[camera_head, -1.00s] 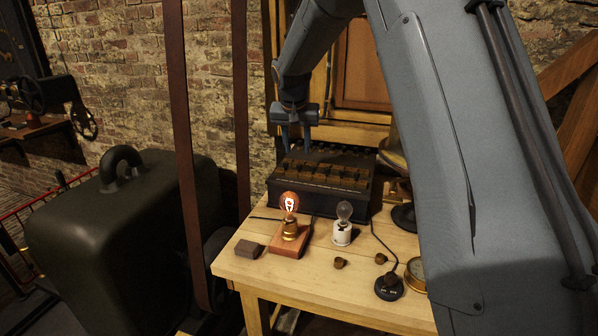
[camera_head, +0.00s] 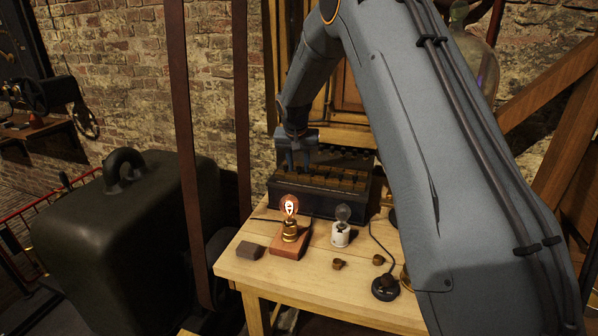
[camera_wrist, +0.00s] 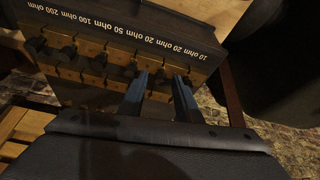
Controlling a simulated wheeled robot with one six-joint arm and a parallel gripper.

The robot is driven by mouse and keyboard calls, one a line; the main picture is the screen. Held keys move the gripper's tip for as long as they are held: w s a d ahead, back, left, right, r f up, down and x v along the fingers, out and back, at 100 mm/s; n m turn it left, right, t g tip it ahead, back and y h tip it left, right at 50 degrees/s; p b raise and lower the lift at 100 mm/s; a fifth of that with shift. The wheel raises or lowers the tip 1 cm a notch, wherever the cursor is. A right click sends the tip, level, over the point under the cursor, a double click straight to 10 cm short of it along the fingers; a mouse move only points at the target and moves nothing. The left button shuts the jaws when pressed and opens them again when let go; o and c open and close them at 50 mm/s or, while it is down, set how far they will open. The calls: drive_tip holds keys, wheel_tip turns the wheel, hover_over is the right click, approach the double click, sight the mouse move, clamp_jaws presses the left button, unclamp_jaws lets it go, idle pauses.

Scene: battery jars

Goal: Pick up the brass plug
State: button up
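A dark resistance box (camera_head: 315,203) stands at the back of the wooden table. Its top carries rows of brass blocks (camera_head: 340,184) with dark-headed plugs among them. Small brownish brass-coloured pieces (camera_head: 338,264) and (camera_head: 378,260) lie on the table in front; I cannot tell whether either is the brass plug. My gripper (camera_head: 298,168) points down at the left end of the box top. In the wrist view the two blue fingers (camera_wrist: 162,84) are apart, at the box's edge near the small-ohm labels. Whether a plug stands between them is too dark to tell.
A glowing bulb (camera_head: 290,208) on a wooden block and an unlit bulb (camera_head: 342,215) in a white holder stand before the box. A dark grey block (camera_head: 250,250) lies at the left, and a black round switch (camera_head: 385,288) with a cable at the right.

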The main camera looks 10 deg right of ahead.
sight(299, 168)
clamp_jaws()
wheel_tip(299, 168, up, 9)
drive_tip(key=b, duration=0.3)
drive_tip(key=shift+w+d+f+n+y+p, duration=0.25)
drive_tip(key=shift+w+d+f+n+p, duration=0.4)
drive_tip(key=shift+w+f+p, duration=0.45)
drive_tip(key=shift+w+d+f+n+y+p, duration=0.3)
drive_tip(key=shift+w+d+f+n+p, duration=0.4)
drive_tip(key=shift+w+f+p, duration=0.3)
drive_tip(key=shift+w+d+f+n+y+p, duration=0.25)
drive_tip(key=shift+w+d+f+n+p, duration=0.4)
drive_tip(key=shift+w+f+p, duration=0.45)
